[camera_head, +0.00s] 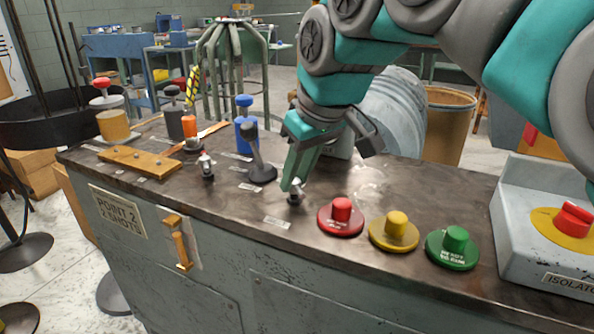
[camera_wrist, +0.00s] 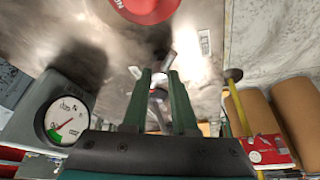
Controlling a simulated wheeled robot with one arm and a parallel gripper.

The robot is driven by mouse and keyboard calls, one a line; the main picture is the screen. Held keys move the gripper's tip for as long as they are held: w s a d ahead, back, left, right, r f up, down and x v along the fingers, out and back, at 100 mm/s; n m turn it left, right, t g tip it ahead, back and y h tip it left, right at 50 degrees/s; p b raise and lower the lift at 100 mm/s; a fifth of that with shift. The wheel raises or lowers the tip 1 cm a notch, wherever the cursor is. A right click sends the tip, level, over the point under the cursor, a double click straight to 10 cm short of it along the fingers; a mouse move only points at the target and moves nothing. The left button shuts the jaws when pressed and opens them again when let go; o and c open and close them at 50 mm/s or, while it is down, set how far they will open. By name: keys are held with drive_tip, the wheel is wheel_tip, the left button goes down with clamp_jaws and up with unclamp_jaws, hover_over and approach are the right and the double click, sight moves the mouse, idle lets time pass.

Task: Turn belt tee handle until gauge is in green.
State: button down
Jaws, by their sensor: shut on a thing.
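A small metal tee handle (camera_head: 296,197) stands on the bench top, left of the red button. My gripper (camera_head: 292,185) reaches down from above and is shut on it. In the wrist view the green fingers (camera_wrist: 160,82) close on the metal tee handle (camera_wrist: 158,94), whose middle is partly hidden between them. The gauge (camera_wrist: 65,119) is a round white dial in a dark housing at the left of the wrist view. It has a green band low on its face and a red needle near the band; I cannot tell whether the needle is inside it. The gauge face does not show in the head view.
Red (camera_head: 341,216), yellow (camera_head: 394,231) and green (camera_head: 452,247) buttons stand to the right, near an isolator box (camera_head: 545,225).

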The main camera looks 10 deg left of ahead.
idle(0.3)
drive_tip(key=c, duration=0.7)
unclamp_jaws()
drive_tip(key=shift+v, duration=3.95)
drive_tip(key=shift+a, duration=0.1)
